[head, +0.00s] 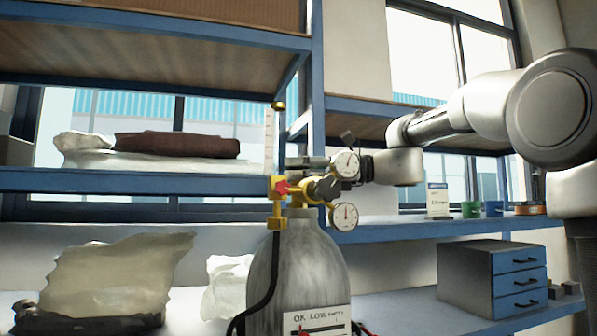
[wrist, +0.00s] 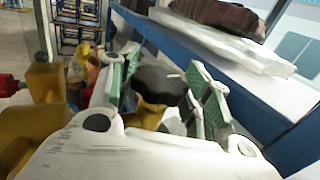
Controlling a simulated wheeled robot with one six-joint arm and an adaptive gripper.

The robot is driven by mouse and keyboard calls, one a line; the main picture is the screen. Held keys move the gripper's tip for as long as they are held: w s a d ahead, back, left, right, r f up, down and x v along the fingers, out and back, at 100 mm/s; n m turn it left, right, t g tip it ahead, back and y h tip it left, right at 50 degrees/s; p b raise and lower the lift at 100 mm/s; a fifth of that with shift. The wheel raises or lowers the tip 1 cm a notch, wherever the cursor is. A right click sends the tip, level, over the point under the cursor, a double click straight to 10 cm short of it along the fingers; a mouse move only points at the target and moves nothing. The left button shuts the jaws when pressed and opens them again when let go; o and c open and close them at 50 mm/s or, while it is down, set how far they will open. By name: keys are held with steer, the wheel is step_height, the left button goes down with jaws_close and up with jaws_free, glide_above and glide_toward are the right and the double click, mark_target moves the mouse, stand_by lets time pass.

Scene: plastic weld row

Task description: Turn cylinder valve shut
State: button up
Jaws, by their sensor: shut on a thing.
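A grey gas cylinder (head: 297,265) stands upright in the head view, with a yellow brass valve and regulator (head: 277,203) on top. In the wrist view, a black valve knob (wrist: 160,85) sits on a yellow body between the green-padded fingers of my gripper (wrist: 160,90), which is shut on it. In the head view my gripper (head: 308,163) reaches in from the right at the top of the valve, partly hidden behind the upper gauge (head: 346,164). A lower gauge (head: 344,216) and a red knob (head: 282,187) are close by. How far the knob is turned cannot be told.
Blue shelves (head: 150,181) stand behind the cylinder, holding a brown roll (head: 178,145) and clear wrapped bundles. A grey drawer unit (head: 492,275) is on the lower right shelf. A black hose (head: 262,290) runs down the cylinder's left side. A label (head: 317,322) is on its front.

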steer(key=o, duration=1)
steer(key=shift+o, duration=0.2)
steer(key=shift+r, duration=0.1)
step_height(320, 180, up, 10)
steer(key=shift+f, duration=0.1)
